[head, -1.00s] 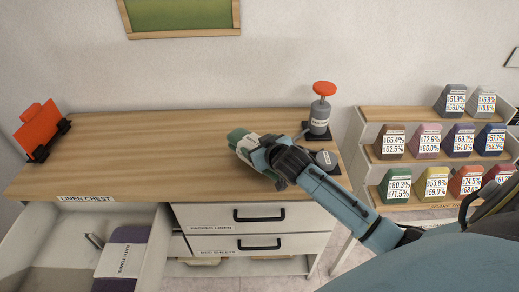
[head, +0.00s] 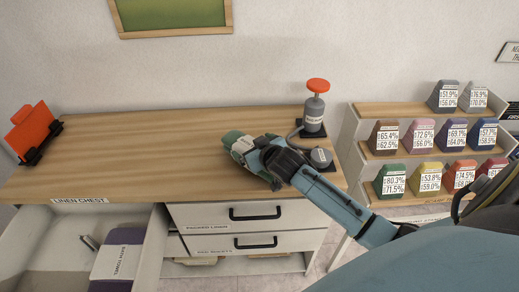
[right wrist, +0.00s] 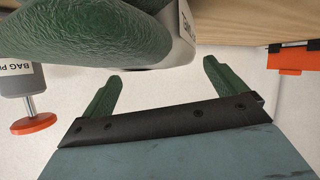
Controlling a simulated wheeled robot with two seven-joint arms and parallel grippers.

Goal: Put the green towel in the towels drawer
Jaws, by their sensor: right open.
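The green towel (head: 231,138), with a pale label, is at the tip of my right arm over the right half of the wooden top. In the right wrist view the towel (right wrist: 95,38) fills the upper left, just beyond the fingertips. My right gripper (head: 250,152) is open; in the wrist view its two green fingers (right wrist: 161,75) are spread with nothing between them. The open drawer (head: 40,250) at lower left holds a purple towel with a white band reading bath towel (head: 115,262). My left gripper is not in view.
A grey pump with a red knob (head: 314,108) stands behind my right arm. A red folder-like object (head: 33,132) stands at the far left of the linen chest top (head: 130,140). Two drawers (head: 256,214) are shut. Right is a rack of coloured blocks (head: 390,182).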

